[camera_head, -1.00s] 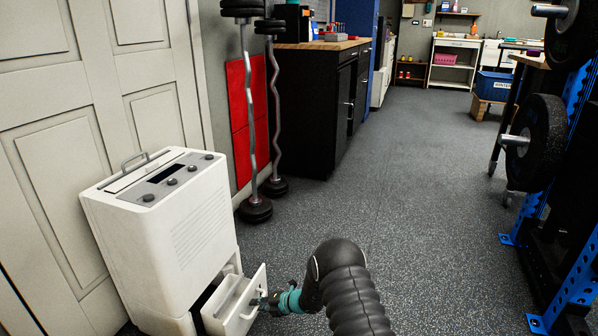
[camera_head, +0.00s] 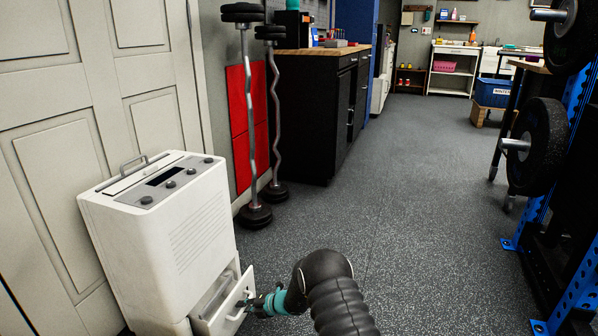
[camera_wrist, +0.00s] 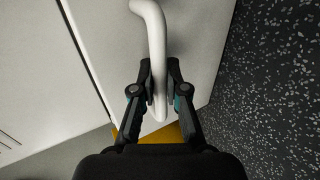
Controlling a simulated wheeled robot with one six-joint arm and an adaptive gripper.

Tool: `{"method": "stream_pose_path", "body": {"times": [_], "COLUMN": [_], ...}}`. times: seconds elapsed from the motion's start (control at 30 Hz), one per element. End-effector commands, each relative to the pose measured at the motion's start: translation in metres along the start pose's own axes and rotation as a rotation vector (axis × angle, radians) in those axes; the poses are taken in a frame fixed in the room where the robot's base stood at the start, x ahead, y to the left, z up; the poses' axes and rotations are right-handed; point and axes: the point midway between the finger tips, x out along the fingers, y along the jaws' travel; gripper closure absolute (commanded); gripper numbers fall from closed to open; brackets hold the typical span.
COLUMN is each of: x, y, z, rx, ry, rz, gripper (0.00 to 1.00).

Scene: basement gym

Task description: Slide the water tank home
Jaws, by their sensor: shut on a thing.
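The white dehumidifier (camera_head: 165,235) stands upright on the floor at the left in the head view. Its water tank (camera_head: 225,309) is a white drawer low on its right side, partly pulled out, with its inside showing at the top. My gripper (camera_head: 248,302) is at the tank's front face. In the wrist view my gripper (camera_wrist: 160,88) is shut on the white curved handle (camera_wrist: 154,40) of the tank, one finger on each side. The tank's front panel (camera_wrist: 200,45) fills the area behind the handle.
A panelled door (camera_head: 60,120) stands behind the dehumidifier. Curl bars with weights (camera_head: 252,215) lean by the wall beyond it. A blue weight rack (camera_head: 545,200) stands at the right. The speckled floor (camera_head: 400,200) between is clear.

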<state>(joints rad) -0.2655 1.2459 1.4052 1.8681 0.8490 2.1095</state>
Motion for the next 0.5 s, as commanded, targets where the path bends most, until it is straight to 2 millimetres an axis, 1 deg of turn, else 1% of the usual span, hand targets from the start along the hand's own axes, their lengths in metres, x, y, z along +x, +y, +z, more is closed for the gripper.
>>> {"method": "stream_pose_path", "body": {"times": [0.5], "x": [0.021], "y": [0.011], "z": [-0.001], "rx": [-0.001], "ry": [0.001], "rz": [0.000], "gripper": [1.00]}}
